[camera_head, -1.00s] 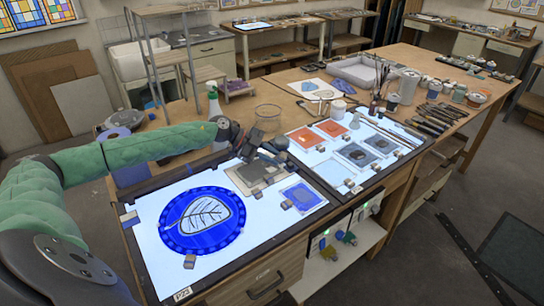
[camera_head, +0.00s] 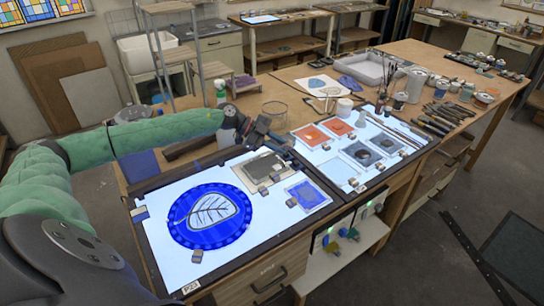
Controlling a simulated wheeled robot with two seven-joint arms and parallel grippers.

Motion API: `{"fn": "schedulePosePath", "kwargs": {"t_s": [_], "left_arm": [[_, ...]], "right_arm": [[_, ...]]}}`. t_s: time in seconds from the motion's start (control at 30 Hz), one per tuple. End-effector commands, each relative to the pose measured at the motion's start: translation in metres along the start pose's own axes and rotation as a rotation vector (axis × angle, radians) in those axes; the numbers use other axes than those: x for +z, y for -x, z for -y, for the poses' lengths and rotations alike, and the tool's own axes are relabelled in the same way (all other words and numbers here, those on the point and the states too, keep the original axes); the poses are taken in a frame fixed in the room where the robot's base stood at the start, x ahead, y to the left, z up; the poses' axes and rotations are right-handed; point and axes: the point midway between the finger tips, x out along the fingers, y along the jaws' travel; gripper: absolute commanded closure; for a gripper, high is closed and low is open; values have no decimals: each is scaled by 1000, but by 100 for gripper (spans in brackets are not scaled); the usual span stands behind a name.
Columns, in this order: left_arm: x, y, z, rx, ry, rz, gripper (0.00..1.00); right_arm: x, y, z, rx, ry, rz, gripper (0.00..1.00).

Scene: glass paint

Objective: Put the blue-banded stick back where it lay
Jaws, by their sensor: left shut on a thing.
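My left gripper (camera_head: 262,131) is shut over the back edge of the lit panels, behind the grey tile. The blue-banded stick is too small and too much covered by the dark fingers to make out clearly there. The left lit panel (camera_head: 160,248) bears a blue round glass (camera_head: 183,234) with a leaf drawing. The right lit panel (camera_head: 325,169) bears orange and grey tiles. Long thin sticks (camera_head: 396,130) lie along its back right edge; I cannot tell any band on them. My right gripper is out of view.
A grey tile (camera_head: 262,167) and a small blue tile (camera_head: 306,194) lie near the gripper, with small blocks around them. A clear glass bowl (camera_head: 274,112), a white jar (camera_head: 344,106) and brushes in a pot stand behind. Several tools (camera_head: 436,118) lie at the right.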

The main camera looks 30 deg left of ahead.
Motion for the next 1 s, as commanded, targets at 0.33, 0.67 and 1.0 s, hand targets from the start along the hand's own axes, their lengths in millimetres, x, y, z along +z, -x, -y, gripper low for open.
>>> {"fn": "schedulePosePath", "kwargs": {"t_s": [0.33, 0.67, 1.0], "left_arm": [[-17, 11, 10, -1, -1, 0, 100], [-42, 27, 23, -1, -1, 0, 100], [-64, 41, 35, 0, -2, 0, 100]], "right_arm": [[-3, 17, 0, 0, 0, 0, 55], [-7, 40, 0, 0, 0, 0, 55], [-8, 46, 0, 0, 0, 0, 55]]}}
